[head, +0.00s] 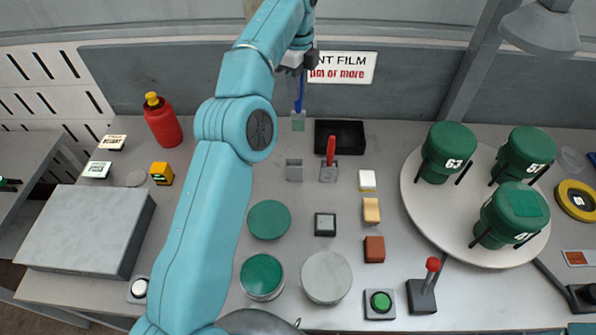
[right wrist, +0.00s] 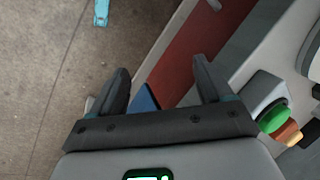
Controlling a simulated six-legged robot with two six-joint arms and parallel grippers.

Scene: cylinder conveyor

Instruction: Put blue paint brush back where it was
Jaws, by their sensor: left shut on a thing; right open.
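The blue paint brush (head: 300,92) hangs upright from my left gripper (head: 298,66), which is shut on its upper end at the back of the table.
A red bottle (head: 162,122) stands left. Green canisters (head: 448,152) stand on a round white turntable (head: 420,205) at right. Blocks, discs and a red-knobbed lever (head: 424,292) occupy the front. The back wall is close behind the brush.

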